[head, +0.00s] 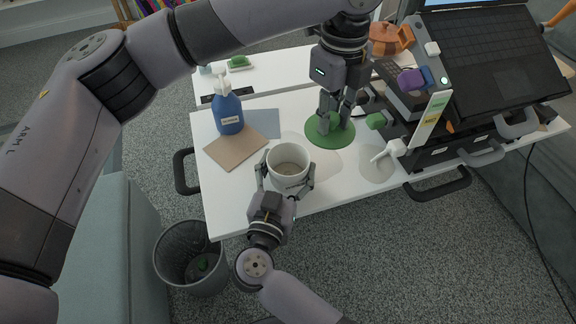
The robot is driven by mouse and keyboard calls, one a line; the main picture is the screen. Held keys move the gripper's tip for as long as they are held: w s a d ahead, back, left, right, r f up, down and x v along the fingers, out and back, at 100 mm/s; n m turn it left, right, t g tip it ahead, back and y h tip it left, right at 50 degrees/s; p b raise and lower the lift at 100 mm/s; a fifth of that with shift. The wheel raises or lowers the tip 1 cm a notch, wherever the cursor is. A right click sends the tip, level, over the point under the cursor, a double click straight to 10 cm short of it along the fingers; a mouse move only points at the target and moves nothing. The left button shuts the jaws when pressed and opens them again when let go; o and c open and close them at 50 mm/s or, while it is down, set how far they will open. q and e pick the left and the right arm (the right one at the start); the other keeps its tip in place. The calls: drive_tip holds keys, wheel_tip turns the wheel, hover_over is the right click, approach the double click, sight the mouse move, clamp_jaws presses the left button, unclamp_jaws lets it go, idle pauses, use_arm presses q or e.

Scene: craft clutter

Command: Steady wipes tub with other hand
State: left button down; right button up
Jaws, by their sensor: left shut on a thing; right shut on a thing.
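The wipes tub (288,170) is a white round tub, open at the top, with pale grey-white contents. It stands near the front edge of the white table. My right gripper (289,186) reaches from below with its fingers around the tub's sides, shut on it. My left gripper (338,112) points down to the right of and behind the tub, shut on a flat green disc (318,136). The fingers hide part of the disc, and I cannot tell if it rests on the table.
A white spray nozzle (387,152) and a cluttered black organiser (436,152) are at right. A waste bin (167,260) stands on the floor. Bare table shows left of the tub.

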use_arm(q)
drive_tip(key=shift+d+r, duration=0.1)
drive_tip(key=shift+d, duration=0.15)
use_arm(e)
drive_tip(key=shift+f, duration=0.2)
drive_tip(key=o, duration=1.1)
drive_tip(key=shift+c, duration=0.2)
drive_tip(key=o, duration=0.5)
drive_tip(key=shift+r, duration=0.1)
drive_tip(key=shift+c, duration=0.2)
drive_tip(key=v, duration=1.2)
